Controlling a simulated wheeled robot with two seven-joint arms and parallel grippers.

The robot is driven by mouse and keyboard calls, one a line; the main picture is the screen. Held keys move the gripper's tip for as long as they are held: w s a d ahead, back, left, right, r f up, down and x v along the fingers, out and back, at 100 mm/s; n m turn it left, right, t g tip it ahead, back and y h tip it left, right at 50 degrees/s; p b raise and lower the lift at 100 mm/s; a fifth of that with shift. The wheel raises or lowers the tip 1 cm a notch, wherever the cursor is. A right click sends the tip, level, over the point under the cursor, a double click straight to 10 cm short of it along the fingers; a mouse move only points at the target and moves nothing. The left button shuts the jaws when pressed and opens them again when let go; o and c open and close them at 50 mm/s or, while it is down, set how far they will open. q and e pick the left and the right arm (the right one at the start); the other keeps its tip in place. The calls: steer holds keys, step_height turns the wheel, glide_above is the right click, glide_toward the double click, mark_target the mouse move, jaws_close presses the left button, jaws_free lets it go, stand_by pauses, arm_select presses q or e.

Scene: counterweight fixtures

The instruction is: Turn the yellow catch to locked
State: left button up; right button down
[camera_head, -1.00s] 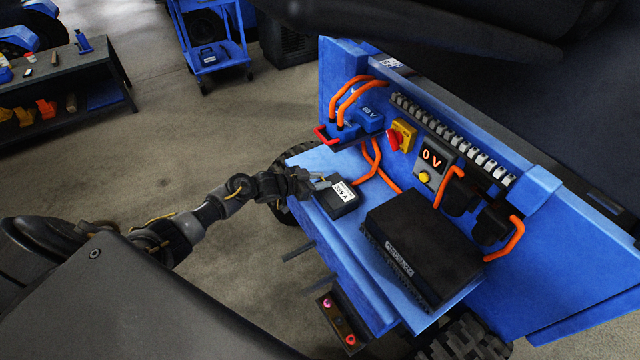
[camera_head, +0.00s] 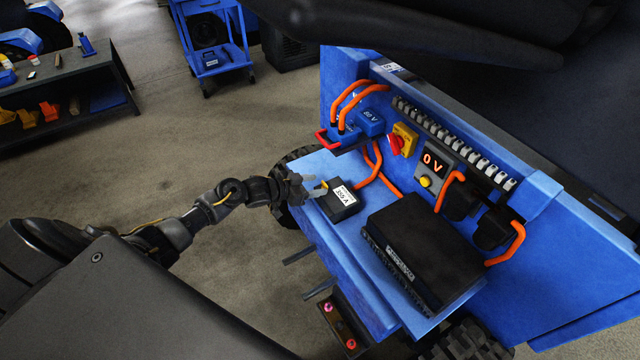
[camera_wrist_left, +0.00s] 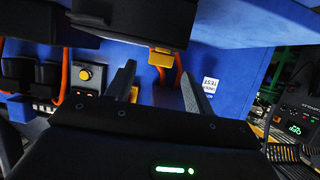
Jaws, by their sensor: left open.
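The yellow catch (camera_head: 324,184) is a small tab on the near left end of a black box (camera_head: 342,208) with a white label, on the blue ledge. In the left wrist view, the catch (camera_wrist_left: 160,58) is a yellow block at the edge of a black housing, ahead of my fingers. My left gripper (camera_head: 316,187) is open, beside that end of the box. Its two fingers (camera_wrist_left: 155,74) show apart, with nothing held between them. I cannot tell whether a finger touches the catch. My right gripper is not in view.
Orange cables (camera_head: 370,168) run behind the box. A larger black unit (camera_head: 424,248) stands to the right. Open floor (camera_head: 210,130) lies left.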

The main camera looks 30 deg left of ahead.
arm_select(q)
steer(key=v, duration=0.8)
stand_by(0.4)
steer(key=s+a+f+y, duration=0.1)
steer(key=a+f+y, duration=0.25)
steer(key=f, duration=0.35)
steer(key=s+a+f+y, duration=0.1)
steer(key=a+f+y, duration=0.1)
steer(key=a+f, duration=0.4)
steer(key=s+f+n+g+y, duration=0.2)
steer(key=s+f+g, duration=0.1)
steer(key=s+f, duration=0.95)
steer(key=s+d+f+g, duration=0.2)
steer(key=s+d+f, duration=0.1)
steer(key=s+f, duration=0.45)
steer(key=s+d+f+g, duration=0.25)
steer(key=s+f, duration=0.35)
steer(key=s, duration=0.3)
steer(key=s+d+f+g, duration=0.1)
steer(key=s+d+f, duration=0.1)
steer(key=s+d, duration=0.3)
steer(key=s+d+f+n+g+p, duration=0.1)
steer(key=s+d, duration=0.5)
steer(key=s, duration=0.5)
steer(key=shift+s+d+f+n+g, duration=0.25)
steer(key=shift+d+f+n+g, duration=0.05)
steer(key=shift+d+f+g, duration=0.05)
